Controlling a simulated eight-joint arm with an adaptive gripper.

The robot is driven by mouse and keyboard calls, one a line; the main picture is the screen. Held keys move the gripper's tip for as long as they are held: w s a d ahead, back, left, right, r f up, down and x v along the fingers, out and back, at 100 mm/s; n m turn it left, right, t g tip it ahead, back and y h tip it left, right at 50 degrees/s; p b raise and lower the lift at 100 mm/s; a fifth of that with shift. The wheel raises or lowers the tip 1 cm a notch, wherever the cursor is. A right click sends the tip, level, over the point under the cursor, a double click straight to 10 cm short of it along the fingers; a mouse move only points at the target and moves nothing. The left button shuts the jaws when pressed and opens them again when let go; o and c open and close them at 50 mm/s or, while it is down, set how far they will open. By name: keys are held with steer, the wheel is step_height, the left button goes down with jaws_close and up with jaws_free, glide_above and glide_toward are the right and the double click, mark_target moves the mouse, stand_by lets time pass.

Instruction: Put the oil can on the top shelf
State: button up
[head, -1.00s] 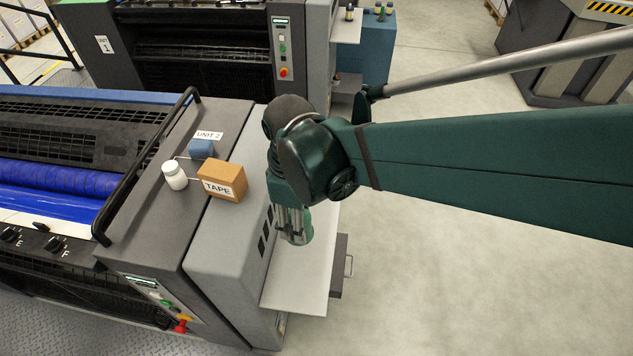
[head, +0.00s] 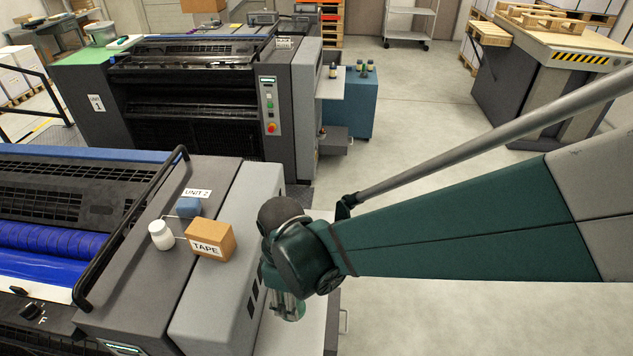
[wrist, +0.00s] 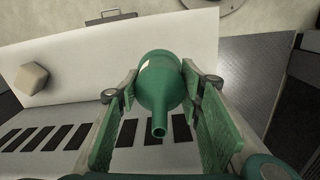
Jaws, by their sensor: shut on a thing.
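The oil can (wrist: 160,85) is a green bottle shape with a narrow spout, seen between my fingers in the wrist view, spout toward the camera. My gripper (head: 288,308) is shut on it, beside the grey end of Unit 2. In the head view the can is mostly hidden by the gripper. A pale shelf plate (head: 312,335) juts from that end of Unit 2, below the gripper in the picture. A pale plate (wrist: 210,45) also shows behind the can in the wrist view. Whether the can touches it I cannot tell.
A TAPE box (head: 210,240), white jar (head: 161,236) and blue block (head: 188,207) sit on top of Unit 2. Unit 1 has a side shelf (head: 334,87) with small bottles, near a blue cabinet (head: 350,115). A pale faceted object (wrist: 32,78) shows at the wrist view's left. Open floor lies right.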

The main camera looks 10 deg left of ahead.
steer(key=shift+f, duration=0.1)
steer(key=shift+f+b, duration=0.65)
steer(key=shift+f, duration=2.15)
steer(key=shift+f, duration=0.1)
steer(key=shift+f+b, duration=0.5)
steer(key=shift+f, duration=1.45)
steer(key=shift+f, duration=0.2)
steer(key=o, duration=1.1)
steer(key=shift+r, duration=0.15)
steer(key=shift+r+p, duration=1.3)
steer(key=shift+r, duration=4.75)
